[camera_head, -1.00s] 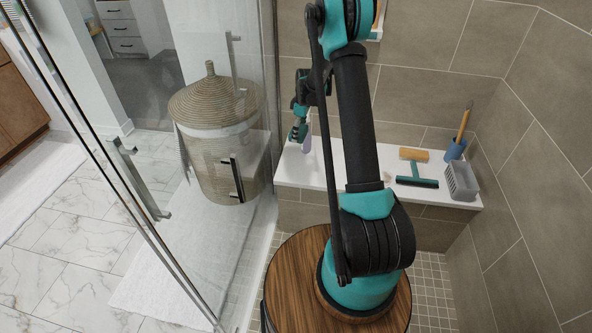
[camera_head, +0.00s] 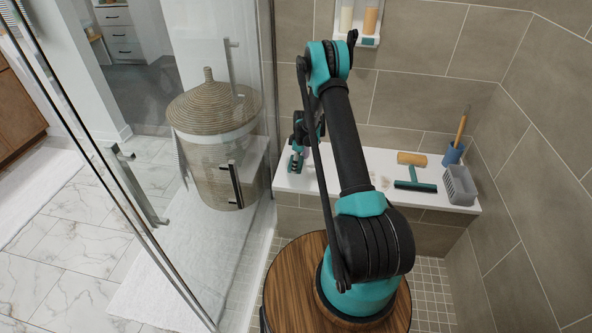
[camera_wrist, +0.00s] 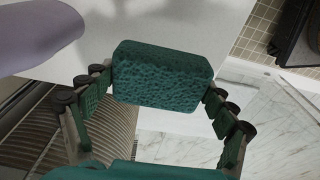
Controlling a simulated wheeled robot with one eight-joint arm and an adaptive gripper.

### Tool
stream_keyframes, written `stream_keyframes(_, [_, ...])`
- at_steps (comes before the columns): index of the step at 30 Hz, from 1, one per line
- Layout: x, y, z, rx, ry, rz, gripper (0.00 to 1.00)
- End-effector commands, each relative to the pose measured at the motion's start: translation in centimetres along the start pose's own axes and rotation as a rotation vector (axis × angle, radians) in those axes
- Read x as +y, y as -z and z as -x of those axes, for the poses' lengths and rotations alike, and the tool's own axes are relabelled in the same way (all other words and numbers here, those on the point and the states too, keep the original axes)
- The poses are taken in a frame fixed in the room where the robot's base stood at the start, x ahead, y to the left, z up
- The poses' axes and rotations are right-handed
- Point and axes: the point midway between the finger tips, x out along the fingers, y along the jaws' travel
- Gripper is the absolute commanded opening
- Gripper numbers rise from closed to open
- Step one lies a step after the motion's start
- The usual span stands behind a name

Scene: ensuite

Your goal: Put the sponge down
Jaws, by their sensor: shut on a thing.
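The dark green sponge (camera_wrist: 162,76) is a rough, rounded block between the fingers of my gripper (camera_wrist: 161,86) in the wrist view. The fingers close on its left and right ends. In the head view my gripper (camera_head: 296,164) is low at the left end of the white bench (camera_head: 405,166). The sponge cannot be told apart from the teal gripper there. White bench surface shows behind the sponge in the wrist view (camera_wrist: 180,30); whether they touch, I cannot tell.
A lavender bottle (camera_wrist: 38,34) is close at the upper left of the wrist view. A squeegee (camera_head: 416,183), tan block (camera_head: 411,158), grey basket (camera_head: 460,187) and blue brush holder (camera_head: 452,154) occupy the bench's right. A glass door and wicker basket (camera_head: 213,105) are left.

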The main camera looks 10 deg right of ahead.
Motion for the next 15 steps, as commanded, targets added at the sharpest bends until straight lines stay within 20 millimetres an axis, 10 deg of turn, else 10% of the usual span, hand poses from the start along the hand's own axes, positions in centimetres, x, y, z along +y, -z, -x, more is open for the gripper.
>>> stream_keyframes(15, [0.0, -0.5, -4.1, 0.0, 0.0, 0.0, 0.49])
